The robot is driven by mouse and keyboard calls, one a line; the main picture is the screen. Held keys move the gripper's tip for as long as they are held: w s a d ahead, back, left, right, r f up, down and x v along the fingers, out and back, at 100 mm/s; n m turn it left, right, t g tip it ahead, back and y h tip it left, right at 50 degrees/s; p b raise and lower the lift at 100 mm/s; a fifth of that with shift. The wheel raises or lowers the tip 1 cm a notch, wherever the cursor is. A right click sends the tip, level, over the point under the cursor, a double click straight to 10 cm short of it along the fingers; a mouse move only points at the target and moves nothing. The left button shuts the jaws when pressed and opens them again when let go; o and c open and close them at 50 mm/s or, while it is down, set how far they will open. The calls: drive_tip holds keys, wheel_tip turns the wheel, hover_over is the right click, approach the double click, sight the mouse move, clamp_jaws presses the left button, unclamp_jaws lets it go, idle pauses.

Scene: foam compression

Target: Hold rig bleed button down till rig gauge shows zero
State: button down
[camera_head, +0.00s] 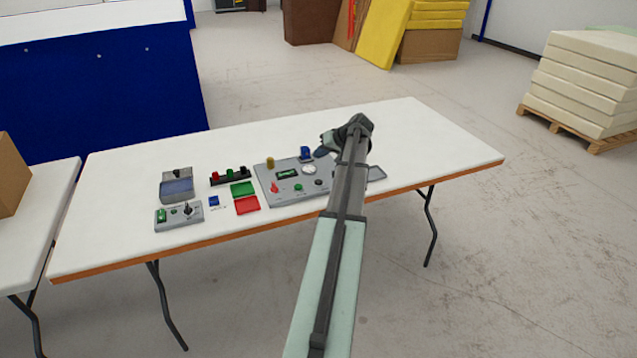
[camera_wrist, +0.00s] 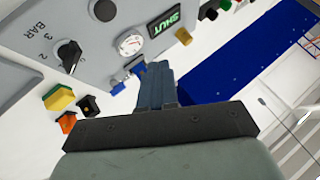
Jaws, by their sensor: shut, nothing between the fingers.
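The rig is a grey panel (camera_head: 268,194) on the white table. Its round white gauge (camera_head: 309,170) also shows in the wrist view (camera_wrist: 130,43), with a red mark on its face; the reading is too small to tell. A display reading SHUT (camera_wrist: 164,20) is beside it. A black knob (camera_wrist: 68,53) sits by a BAR scale. A blue part (camera_head: 306,153) stands at the panel's back edge. My gripper (camera_wrist: 155,68) is shut and empty, close to a small blue piece (camera_wrist: 133,66); contact cannot be told. No part is clearly labelled as the bleed button.
Left of the rig are a red tray (camera_head: 247,205), a green tray (camera_head: 243,189), a rack of coloured parts (camera_head: 230,176) and a small control box (camera_head: 179,216). The table's right end is clear.

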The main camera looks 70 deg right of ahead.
sight(321, 182)
drive_tip(key=shift+s+d, duration=0.1)
drive_tip(key=shift+s, duration=0.05)
drive_tip(key=shift+f, duration=4.4)
drive_tip(key=shift+f, duration=0.15)
drive_tip(key=shift+f, duration=0.25)
drive_tip(key=shift+f, duration=0.45)
idle(0.8)
drive_tip(key=shift+r, duration=0.2)
idle(0.4)
drive_tip(key=shift+r, duration=0.7)
drive_tip(key=shift+r, duration=0.15)
